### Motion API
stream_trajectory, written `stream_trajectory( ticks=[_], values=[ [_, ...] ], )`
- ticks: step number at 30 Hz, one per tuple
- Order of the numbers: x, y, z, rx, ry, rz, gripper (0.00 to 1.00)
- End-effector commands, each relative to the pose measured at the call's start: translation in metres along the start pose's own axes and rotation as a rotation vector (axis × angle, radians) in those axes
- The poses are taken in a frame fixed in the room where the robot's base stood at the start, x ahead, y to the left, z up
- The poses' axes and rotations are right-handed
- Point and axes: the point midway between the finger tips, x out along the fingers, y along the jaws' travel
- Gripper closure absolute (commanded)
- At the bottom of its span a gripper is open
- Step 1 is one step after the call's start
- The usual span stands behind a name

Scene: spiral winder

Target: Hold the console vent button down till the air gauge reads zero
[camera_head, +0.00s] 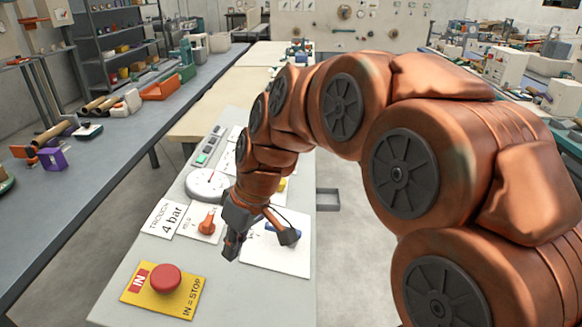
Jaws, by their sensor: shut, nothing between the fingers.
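The grey console (132,262) runs up the middle of the view. A round white dial gauge (205,186) lies on it left of my arm; its reading is too small to tell. Beyond it is a row of small dark and green buttons (201,159). I cannot tell which control is the vent button; my arm hides part of the console.
A red mushroom button (165,279) sits on a yellow plate at the console's near end. A sign reading "TROUGH 4 bar" (163,219) lies left of the knob. A long bench (105,165) with tools stands left, with floor between.

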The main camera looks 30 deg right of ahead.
Motion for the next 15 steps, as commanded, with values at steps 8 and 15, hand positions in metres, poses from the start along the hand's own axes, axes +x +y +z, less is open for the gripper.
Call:
stream_trajectory(
  ticks=[8, 15],
  values=[
    [-0.017, 0.08, -0.086, -0.165, 0.236, -0.008, 1.0],
    [-0.042, 0.173, -0.136, -0.292, 0.434, 0.076, 1.0]
  ],
)
